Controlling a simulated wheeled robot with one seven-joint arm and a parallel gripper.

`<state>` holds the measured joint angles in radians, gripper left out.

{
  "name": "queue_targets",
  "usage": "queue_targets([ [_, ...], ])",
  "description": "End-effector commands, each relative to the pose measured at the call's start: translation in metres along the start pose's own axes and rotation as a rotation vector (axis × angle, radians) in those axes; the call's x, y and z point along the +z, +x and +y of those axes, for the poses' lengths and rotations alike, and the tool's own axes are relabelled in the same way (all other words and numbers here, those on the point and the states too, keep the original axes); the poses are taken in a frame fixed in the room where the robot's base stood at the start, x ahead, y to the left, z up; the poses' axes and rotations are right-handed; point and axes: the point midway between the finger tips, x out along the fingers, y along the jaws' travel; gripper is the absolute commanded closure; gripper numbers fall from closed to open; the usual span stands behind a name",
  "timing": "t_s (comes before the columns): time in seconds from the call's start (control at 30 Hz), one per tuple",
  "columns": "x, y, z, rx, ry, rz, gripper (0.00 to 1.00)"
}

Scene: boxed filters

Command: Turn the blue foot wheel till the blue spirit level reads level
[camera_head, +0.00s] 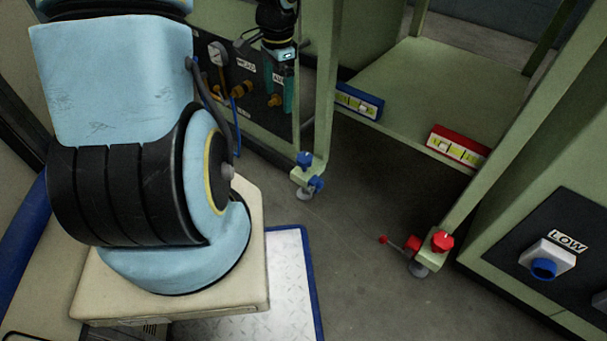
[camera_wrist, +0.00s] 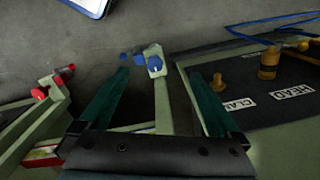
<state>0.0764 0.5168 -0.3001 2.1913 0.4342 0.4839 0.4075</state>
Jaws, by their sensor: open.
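The blue foot wheel (camera_head: 305,159) sits on top of a green foot bracket at the bottom of a frame leg. It also shows in the wrist view (camera_wrist: 154,64), between and beyond my open fingers. A second blue part (camera_head: 318,184) sits lower on the same foot. The blue spirit level (camera_head: 357,101) lies along the edge of the green shelf; its bubble is too small to read. My gripper (camera_head: 281,108) is open and empty, above and apart from the blue wheel; its teal fingers (camera_wrist: 158,76) point toward the foot.
A red foot wheel (camera_head: 442,241) with a red-tipped lever (camera_head: 384,240) is on the nearer leg, and a red level (camera_head: 457,148) lies on the shelf. A dark panel with HEAD and CLAMP labels (camera_wrist: 292,91) stands beside my gripper. Floor between the feet is clear.

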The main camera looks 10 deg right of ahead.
Motion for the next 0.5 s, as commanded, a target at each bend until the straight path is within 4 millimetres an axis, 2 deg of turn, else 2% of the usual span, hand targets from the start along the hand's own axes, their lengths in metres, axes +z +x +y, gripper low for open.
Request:
queue_targets([
  [0.03,-0.015,0.048,0.001,0.011,0.082,0.002,0.02],
  [0.1,-0.033,0.080,0.001,0.020,0.189,0.008,0.02],
  [0.2,-0.054,0.116,0.002,0.027,0.311,0.020,0.02],
  [0.3,-0.068,0.140,0.004,0.031,0.397,0.029,0.02],
  [0.5,-0.080,0.160,0.005,0.033,0.465,0.039,0.02],
])
